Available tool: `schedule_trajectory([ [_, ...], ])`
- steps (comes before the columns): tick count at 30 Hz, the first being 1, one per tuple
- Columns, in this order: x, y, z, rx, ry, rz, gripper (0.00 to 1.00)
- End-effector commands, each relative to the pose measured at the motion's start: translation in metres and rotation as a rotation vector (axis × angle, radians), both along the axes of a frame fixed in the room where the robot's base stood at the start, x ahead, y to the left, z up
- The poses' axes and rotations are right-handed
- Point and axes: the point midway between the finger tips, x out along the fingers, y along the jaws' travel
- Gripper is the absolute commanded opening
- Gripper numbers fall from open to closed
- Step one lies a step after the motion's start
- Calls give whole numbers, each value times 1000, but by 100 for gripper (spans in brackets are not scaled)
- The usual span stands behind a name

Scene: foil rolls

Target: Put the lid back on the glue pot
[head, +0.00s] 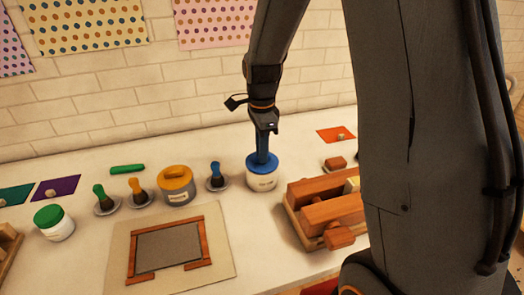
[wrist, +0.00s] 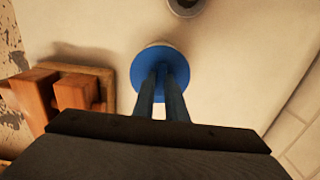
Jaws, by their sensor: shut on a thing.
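A white glue pot (head: 262,183) with a pale label stands upright on the table, right of centre in the head view. The round blue lid (head: 249,164) is at its mouth, and I cannot tell whether it is fully seated. In the wrist view the blue lid (wrist: 143,72) covers most of the pot, with a thin pale strip of the pot (wrist: 158,44) showing past its far edge. My gripper (head: 263,153) points down from above, its fingers shut on the lid's middle. The fingers (wrist: 162,72) hide the grip point.
An orange-lidded pot (head: 176,188) and a green-lidded jar (head: 54,224) stand to the left. Brushes on small dishes (head: 217,178) stand between. A wooden crate of blocks (head: 316,240) is close on the right. A framed grey screen (head: 168,250) lies in front.

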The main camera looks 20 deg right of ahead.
Motion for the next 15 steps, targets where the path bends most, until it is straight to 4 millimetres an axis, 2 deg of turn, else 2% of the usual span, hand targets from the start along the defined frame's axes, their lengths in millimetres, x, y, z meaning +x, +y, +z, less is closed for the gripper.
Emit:
schedule_trajectory([
  [11,0,0,0,0,-1,0,0],
  [12,0,0,0,0,-1,0,18],
  [15,0,0,0,0,-1,0,34],
])
